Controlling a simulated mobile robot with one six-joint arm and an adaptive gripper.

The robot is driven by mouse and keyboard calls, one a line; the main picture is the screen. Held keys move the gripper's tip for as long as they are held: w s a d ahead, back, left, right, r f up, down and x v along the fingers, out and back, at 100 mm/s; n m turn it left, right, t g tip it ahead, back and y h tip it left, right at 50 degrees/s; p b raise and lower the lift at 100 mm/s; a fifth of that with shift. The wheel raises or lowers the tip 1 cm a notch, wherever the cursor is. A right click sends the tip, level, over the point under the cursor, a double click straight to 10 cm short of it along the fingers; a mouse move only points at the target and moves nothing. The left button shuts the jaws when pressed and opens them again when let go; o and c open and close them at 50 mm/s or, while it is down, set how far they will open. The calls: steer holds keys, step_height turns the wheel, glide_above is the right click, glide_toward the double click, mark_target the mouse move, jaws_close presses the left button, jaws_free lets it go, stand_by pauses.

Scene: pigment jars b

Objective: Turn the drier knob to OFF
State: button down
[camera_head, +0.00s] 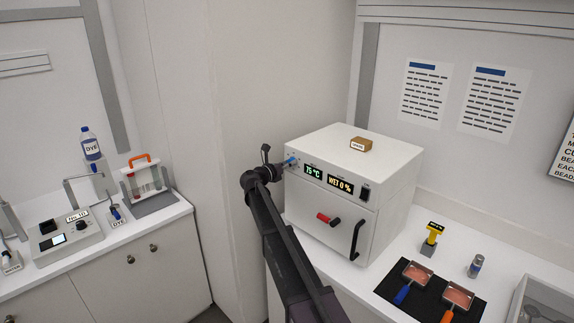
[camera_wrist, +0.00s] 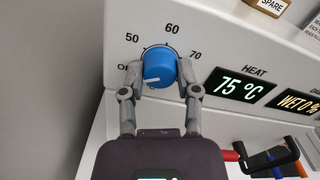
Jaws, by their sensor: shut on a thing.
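The drier (camera_head: 385,205) is a white box on the right counter. Its blue knob (camera_wrist: 158,66) sits at the upper left of its front, with the marks OFF, 50, 60 and 70 around it. In the wrist view the knob's white line lies on its left part and points left, roughly towards the partly covered OFF mark (camera_wrist: 122,67). My gripper (camera_wrist: 160,78) is shut on the knob, one finger on each side. In the head view my gripper (camera_head: 277,168) is at the drier's left front, and the knob (camera_head: 291,161) is partly hidden.
The drier's displays read 75 °C (camera_wrist: 240,88) and WET 0 % (camera_wrist: 300,103). A red and black latch (camera_head: 328,219) and a black door handle (camera_head: 357,239) stick out below. A brown SPARE block (camera_head: 360,145) lies on top. A black mat with two trays (camera_head: 420,303) lies at right.

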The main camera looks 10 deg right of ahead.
steer(key=shift+d, duration=0.15)
steer(key=shift+c, duration=1.7)
jaws_free()
steer(key=shift+d, duration=0.1)
steer(key=shift+a, duration=0.2)
steer(key=v, duration=1.2)
